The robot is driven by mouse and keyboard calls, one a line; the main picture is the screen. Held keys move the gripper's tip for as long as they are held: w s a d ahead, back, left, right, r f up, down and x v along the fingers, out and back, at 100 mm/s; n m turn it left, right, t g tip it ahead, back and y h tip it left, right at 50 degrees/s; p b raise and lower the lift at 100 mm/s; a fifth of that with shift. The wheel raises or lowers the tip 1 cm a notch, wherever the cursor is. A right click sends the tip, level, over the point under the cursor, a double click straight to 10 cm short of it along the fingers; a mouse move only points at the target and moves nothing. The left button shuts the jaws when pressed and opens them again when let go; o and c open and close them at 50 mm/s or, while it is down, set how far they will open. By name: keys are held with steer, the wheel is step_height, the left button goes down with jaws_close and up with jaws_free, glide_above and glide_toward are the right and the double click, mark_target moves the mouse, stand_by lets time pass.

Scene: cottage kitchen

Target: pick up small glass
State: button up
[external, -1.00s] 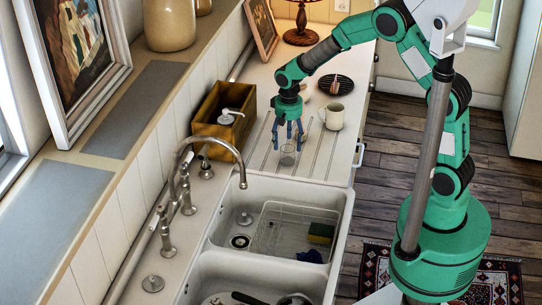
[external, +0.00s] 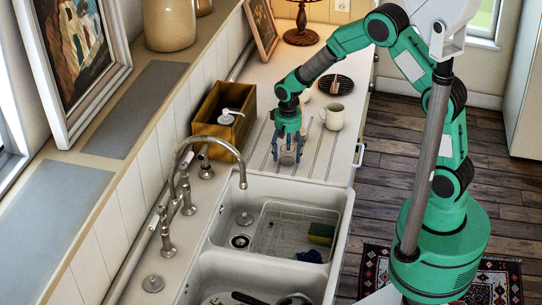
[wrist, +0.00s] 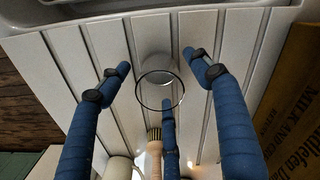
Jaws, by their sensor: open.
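The small glass (external: 287,158) is clear and stands upright on the grooved white drainboard, just beyond the sink. In the wrist view the glass (wrist: 157,70) shows as a round rim with a see-through body. My gripper (external: 286,154) points down over it with its blue fingers spread. In the wrist view the fingers of my gripper (wrist: 159,76) stand around the glass, with gaps between them and it. The gripper is open and holds nothing. The fingers partly hide the glass in the external view.
A cream mug (external: 333,117) and a wooden-handled brush (wrist: 155,152) are close by. A wooden box (external: 224,110) with a soap dispenser stands to the left. The sink (external: 340,215) and curved faucet (external: 186,170) lie nearer. A dark round item (external: 336,84) lies farther back.

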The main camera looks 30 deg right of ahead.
steer(key=shift+f, duration=0.55)
steer(key=c, duration=1.4)
